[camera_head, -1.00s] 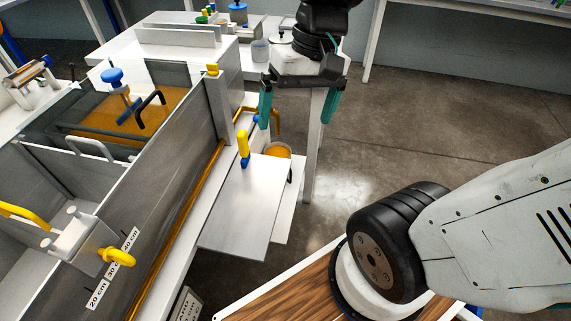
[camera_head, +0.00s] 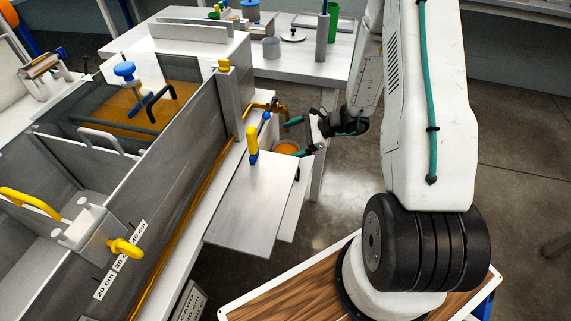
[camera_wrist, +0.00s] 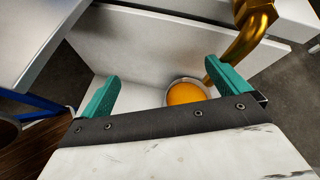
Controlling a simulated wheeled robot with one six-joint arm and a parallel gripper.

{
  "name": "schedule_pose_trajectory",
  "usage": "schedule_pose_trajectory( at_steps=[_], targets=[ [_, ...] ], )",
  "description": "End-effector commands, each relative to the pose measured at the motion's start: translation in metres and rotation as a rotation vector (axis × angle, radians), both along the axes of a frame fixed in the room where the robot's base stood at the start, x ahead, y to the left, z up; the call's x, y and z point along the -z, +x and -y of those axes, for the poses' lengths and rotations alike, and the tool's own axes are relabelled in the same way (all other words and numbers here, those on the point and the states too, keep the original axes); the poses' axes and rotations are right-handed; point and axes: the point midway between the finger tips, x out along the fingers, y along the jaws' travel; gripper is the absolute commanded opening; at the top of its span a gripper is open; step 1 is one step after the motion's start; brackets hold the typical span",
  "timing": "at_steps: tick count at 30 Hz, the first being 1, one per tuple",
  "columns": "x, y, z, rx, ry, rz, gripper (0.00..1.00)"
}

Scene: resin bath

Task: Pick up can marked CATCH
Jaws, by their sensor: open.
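A can with orange liquid (camera_head: 287,148) stands on a low white shelf beneath a brass outlet pipe (camera_head: 265,107) at the tank's side. No CATCH lettering shows on it in either view. My gripper (camera_head: 297,137) is open, reaching in from the right at the can, with its teal fingers turned toward the tank. In the wrist view, my gripper (camera_wrist: 160,72) is open and empty. The can (camera_wrist: 186,94) shows low between the fingers, close to the right one, and its lower part is hidden by the gripper body. I cannot tell whether a finger touches it.
The brass pipe (camera_wrist: 245,35) comes down close to the right finger. A yellow-handled lever (camera_head: 252,140) stands by a grey panel (camera_head: 245,205) left of the can. A back table (camera_head: 300,75) holds jars and a tall grey cylinder. Open floor lies right.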

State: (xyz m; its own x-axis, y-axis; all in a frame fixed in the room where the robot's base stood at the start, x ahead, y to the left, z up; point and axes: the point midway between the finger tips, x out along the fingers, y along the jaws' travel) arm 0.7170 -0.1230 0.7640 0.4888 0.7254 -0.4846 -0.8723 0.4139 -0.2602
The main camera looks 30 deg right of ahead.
Motion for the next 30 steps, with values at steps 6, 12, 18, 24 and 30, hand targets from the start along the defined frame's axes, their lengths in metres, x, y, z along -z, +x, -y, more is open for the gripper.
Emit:
schedule_pose_trajectory(
  at_steps=[6, 12, 18, 24, 30],
  targets=[
    [0.073, 0.005, 0.037, 0.484, 0.23, -0.075, 1.0],
    [0.103, 0.001, 0.059, 0.681, 0.284, -0.09, 1.0],
    [0.112, 0.018, 0.053, 0.699, 0.288, -0.089, 1.0],
    [0.118, 0.033, 0.046, 0.697, 0.287, -0.088, 1.0],
    [0.128, 0.059, 0.033, 0.696, 0.286, -0.088, 1.0]
  ],
)
